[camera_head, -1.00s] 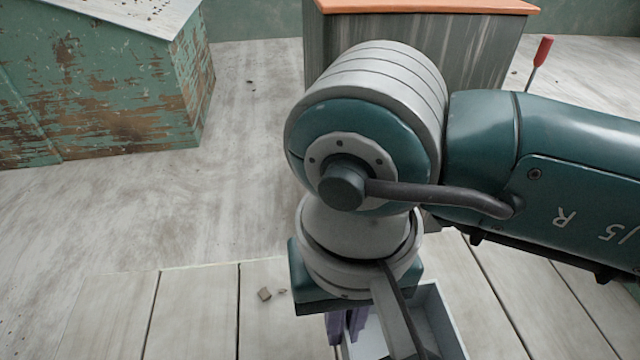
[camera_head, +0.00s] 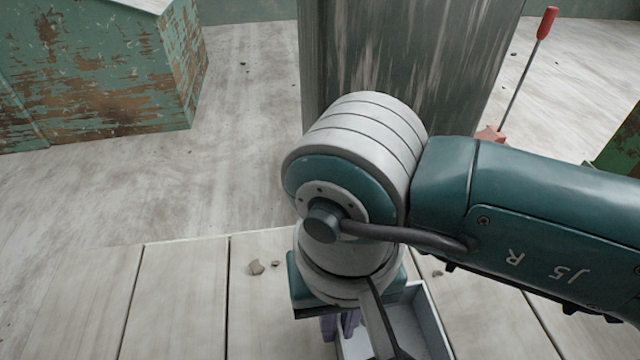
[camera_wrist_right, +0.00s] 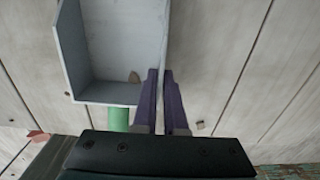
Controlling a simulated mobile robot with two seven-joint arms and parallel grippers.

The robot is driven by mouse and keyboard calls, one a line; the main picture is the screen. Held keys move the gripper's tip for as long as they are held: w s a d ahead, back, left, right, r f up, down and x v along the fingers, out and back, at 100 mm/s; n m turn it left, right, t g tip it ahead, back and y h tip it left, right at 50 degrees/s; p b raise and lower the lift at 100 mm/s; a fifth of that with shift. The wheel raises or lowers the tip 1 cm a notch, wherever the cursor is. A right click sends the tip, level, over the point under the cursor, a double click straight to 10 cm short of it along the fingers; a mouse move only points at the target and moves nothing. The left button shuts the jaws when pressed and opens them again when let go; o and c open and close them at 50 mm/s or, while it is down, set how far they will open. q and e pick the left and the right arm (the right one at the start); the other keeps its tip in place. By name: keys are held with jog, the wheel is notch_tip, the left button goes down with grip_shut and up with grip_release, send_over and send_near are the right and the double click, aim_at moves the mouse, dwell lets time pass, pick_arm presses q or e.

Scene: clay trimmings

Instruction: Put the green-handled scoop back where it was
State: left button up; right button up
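The green-handled scoop is a pale grey open tray (camera_wrist_right: 112,93) with a green handle (camera_wrist_right: 118,120); a small brown chip lies in it. In the head view its tray (camera_head: 431,317) shows at the bottom, partly behind my right arm. My right gripper (camera_wrist_right: 160,72) has purple fingers, close together, with the scoop's right side wall between their tips; the handle is beside the left finger. In the head view the fingers (camera_head: 341,326) are mostly hidden under the wrist. How far the scoop is above the boards cannot be told. My left gripper is not in view.
Pale planks (camera_head: 180,300) lie below, with small clay bits (camera_head: 257,267) left of my wrist. A grey cabinet (camera_head: 410,60) stands behind the arm. A worn green block (camera_head: 100,80) is at upper left. A red-handled tool (camera_head: 547,22) stands at upper right. Floor left of centre is clear.

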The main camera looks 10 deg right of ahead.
jog(key=o, duration=0.4)
jog(key=shift+c, duration=0.2)
notch_tip(320, 180, up, 12)
jog(key=p, duration=0.7)
jog(key=shift+r, duration=0.15)
